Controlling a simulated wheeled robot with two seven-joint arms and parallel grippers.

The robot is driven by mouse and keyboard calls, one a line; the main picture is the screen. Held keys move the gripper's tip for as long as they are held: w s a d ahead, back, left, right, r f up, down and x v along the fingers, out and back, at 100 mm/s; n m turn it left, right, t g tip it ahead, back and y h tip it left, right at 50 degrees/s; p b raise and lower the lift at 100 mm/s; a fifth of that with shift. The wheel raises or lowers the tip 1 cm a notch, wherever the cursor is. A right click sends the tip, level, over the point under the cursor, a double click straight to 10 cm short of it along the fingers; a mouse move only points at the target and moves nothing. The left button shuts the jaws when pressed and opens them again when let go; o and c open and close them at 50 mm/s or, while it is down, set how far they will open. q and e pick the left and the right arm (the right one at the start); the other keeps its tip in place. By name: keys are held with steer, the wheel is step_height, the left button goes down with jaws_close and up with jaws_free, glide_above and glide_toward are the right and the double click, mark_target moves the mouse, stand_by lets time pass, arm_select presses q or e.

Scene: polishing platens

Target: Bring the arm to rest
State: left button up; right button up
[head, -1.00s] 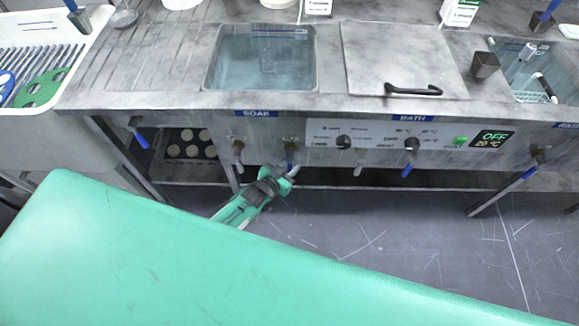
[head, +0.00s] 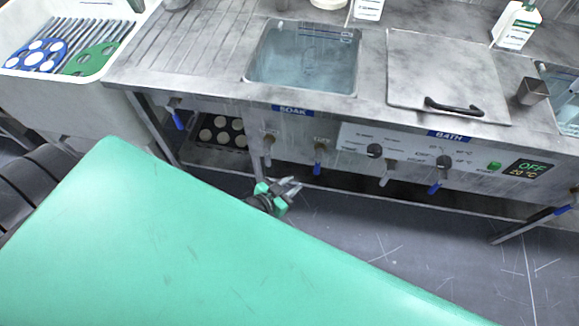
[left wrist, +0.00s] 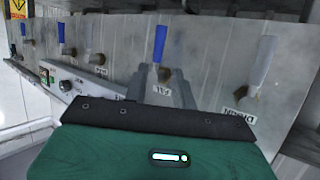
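My left gripper (head: 293,186) is in front of the bench's lower panel, with its arm mostly hidden behind my large green body part. Its two fingers look apart with nothing between them. The blue-handled valve (head: 319,158) under the soak tank is up and right of the fingertips, with a gap between. In the left wrist view, the grey fingers (left wrist: 163,88) stand apart in front of the panel, and a blue valve handle (left wrist: 160,44) shows beyond them. My right gripper is in no view.
The steel bench holds the soak tank (head: 304,58) and the lidded bath (head: 447,76), its display reading OFF. More valves (head: 437,183) stick out along the front panel. A white rack tray (head: 125,32) stands at left. The grey floor (head: 400,236) below is clear.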

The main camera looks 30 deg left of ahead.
arm_select(q)
steer(key=shift+s+a+r, duration=0.1)
steer(key=shift+s, duration=0.15)
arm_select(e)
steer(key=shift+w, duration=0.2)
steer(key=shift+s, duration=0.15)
arm_select(q)
steer(key=s+a+f+g+y+p, duration=0.1)
steer(key=s+a+f+g+p, duration=0.15)
steer(key=s+f, duration=0.6)
steer(key=s+a+f+g+y+p, duration=0.2)
steer(key=s+f+g, duration=0.25)
steer(key=f, duration=0.65)
steer(key=s+f+g+p, duration=0.1)
steer(key=s+f, duration=0.3)
steer(key=s, duration=0.8)
steer(key=s+a+f+n+g+y+p, duration=0.1)
steer(key=s+f+g, duration=0.3)
steer(key=s, duration=0.8)
steer(key=shift+f, duration=0.7)
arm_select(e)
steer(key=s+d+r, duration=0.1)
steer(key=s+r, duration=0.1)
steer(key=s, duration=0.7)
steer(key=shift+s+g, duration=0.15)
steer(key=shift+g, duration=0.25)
arm_select(q)
steer(key=shift+w+a, duration=0.1)
